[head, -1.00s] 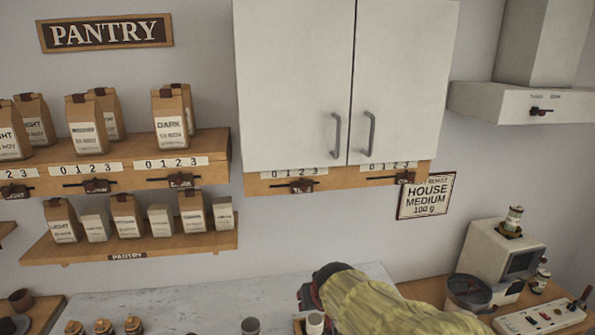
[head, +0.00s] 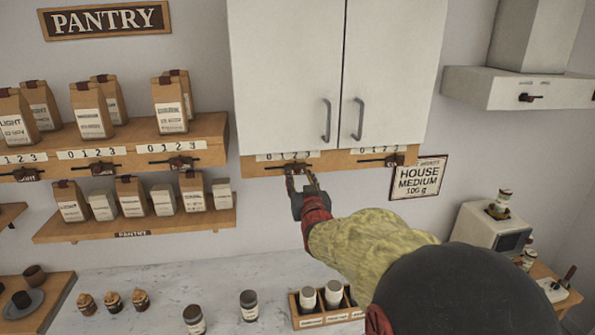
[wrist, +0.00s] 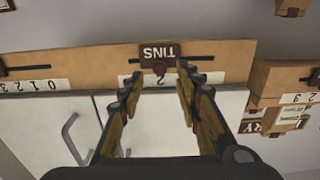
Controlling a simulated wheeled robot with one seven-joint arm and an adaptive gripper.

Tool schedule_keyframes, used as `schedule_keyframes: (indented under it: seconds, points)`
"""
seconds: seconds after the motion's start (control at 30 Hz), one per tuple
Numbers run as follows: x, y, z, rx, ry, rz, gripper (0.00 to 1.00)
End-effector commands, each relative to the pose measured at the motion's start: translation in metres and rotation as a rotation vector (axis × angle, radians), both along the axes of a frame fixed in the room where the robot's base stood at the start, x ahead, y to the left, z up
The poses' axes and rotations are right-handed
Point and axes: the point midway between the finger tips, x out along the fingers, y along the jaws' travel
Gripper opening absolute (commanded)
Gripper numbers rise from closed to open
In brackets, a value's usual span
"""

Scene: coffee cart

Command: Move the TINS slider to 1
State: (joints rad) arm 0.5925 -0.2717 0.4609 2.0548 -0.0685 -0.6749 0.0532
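The TINS slider (wrist: 160,50) is a dark brown block with an upside-down label in the wrist view, on a dark slot in the wooden strip (wrist: 225,62) under the white cabinet. In the head view the slider (head: 296,168) sits about under the 2 of its 0–3 scale (head: 288,155), partly behind my gripper. My gripper (wrist: 160,80) is open, its two fingers apart with the slider just beyond and between the tips. Whether the fingertips touch it cannot be told. In the head view my gripper (head: 302,182) is just below the strip.
A second slider (head: 393,160) sits on the same strip to the right, beside the HOUSE MEDIUM sign (head: 418,178). Shelves with coffee bags (head: 130,190) are to the left. Jars and a wooden box (head: 330,317) stand on the counter below. The wall between counter and strip is open.

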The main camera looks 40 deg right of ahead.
Motion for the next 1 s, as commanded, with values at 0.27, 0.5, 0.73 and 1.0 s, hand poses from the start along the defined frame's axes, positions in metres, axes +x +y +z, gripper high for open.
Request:
schedule_keyframes:
  seconds: [0.27, 0.5, 0.73, 1.0]
  points:
    - [0.029, -0.017, 0.001, 0.001, 0.001, 0.0, 0.34]
    - [0.036, -0.022, 0.0, 0.0, 0.0, 0.0, 0.34]
    - [0.036, -0.022, 0.0, 0.0, 0.0, 0.0, 0.32]
    - [0.036, -0.022, 0.0, 0.001, 0.001, 0.0, 0.17]
